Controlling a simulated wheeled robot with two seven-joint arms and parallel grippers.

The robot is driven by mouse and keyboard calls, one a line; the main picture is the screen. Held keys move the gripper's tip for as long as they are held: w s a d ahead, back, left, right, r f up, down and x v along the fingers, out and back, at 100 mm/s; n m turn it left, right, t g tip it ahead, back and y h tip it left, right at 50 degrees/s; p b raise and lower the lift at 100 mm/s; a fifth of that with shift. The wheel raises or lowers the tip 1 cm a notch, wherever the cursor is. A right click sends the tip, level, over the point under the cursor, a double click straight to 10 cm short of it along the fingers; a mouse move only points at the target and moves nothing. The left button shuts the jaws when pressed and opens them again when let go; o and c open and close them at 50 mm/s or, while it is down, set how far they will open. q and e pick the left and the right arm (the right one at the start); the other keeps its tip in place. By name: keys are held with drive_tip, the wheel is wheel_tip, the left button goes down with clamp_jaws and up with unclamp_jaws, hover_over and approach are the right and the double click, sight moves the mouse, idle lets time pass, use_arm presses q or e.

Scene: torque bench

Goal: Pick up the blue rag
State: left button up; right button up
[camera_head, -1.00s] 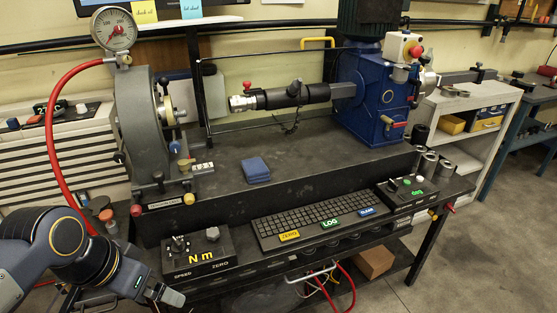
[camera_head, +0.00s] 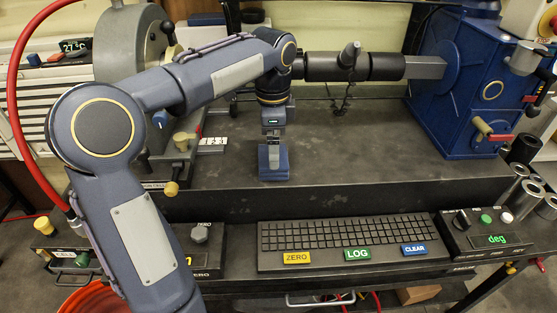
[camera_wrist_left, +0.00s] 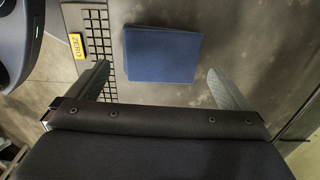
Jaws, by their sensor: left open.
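The blue rag (camera_head: 273,163) is a small folded square lying flat on the dark bench top, behind the keyboard. In the head view my left gripper (camera_head: 273,147) points down over it and covers part of it. In the left wrist view the rag (camera_wrist_left: 162,54) lies beyond and between the two spread fingertips of my left gripper (camera_wrist_left: 157,75). The jaws are open and empty. Whether the fingertips touch the rag's level cannot be told. My right gripper is not in view.
A keyboard (camera_head: 346,234) with ZERO, LOG and CLEAR labels stands in front, below the bench top. A blue gearbox (camera_head: 468,90) stands at right, with a dark horizontal shaft (camera_head: 380,67) behind the rag. The bench top right of the rag is clear.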

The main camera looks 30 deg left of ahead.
use_arm(q)
wheel_tip(320, 180, down, 5)
drive_tip(key=shift+r+b, duration=0.15)
drive_tip(key=shift+b, duration=0.15)
drive_tip(key=c, duration=0.7)
drive_tip(key=shift+r, duration=0.15)
